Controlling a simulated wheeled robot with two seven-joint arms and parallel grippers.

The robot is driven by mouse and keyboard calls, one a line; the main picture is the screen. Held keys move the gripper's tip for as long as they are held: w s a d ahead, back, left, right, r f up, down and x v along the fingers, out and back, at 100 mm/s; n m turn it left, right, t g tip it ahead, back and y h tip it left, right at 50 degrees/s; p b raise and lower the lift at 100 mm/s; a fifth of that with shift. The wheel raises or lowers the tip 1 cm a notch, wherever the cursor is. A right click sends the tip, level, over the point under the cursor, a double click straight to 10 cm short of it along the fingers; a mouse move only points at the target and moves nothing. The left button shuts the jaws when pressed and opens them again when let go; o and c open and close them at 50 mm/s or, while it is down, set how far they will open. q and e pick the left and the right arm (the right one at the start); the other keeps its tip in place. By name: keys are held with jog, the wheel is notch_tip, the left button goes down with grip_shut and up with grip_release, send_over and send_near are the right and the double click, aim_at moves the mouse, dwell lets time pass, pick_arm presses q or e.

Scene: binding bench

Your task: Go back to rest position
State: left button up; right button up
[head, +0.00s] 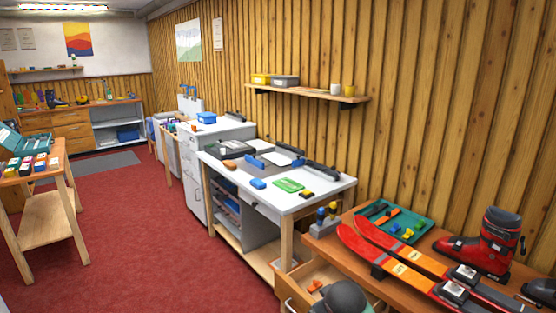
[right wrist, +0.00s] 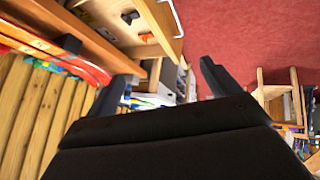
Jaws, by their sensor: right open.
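My right gripper (right wrist: 163,80) shows in the right wrist view, with its two dark fingers spread apart and nothing between them. It is in the air near the front of the ski bench, with the open drawer (right wrist: 135,25) at the top of that view. A dark grey rounded shape at the bottom of the head view partly covers the drawer (head: 292,290); it looks like part of my right arm. My left gripper is in neither view.
The ski bench (head: 408,258) carries red skis (head: 405,272), a red-black boot (head: 487,245) and a teal tray (head: 425,235). A white-topped bench (head: 325,190) stands behind it. A wooden trolley (head: 45,205) is at left. Red floor (head: 140,230) lies open between.

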jog(key=s+f+m+g, duration=0.1)
jog(key=s+f+g, duration=0.1)
jog(key=s+f, duration=0.5)
jog(key=s+d+f+m+g, duration=0.1)
jog(key=s+f, duration=0.7)
jog(key=s, duration=1)
jog(key=s+d+f+m+g, duration=0.1)
jog(key=s+f+m+g, duration=0.1)
jog(key=s+f, duration=0.5)
jog(key=s+g, duration=0.1)
jog(key=s, duration=0.4)
jog(key=shift+s+f+y, duration=0.3)
jog(key=shift+f+y, duration=0.1)
jog(key=shift+c, duration=0.2)
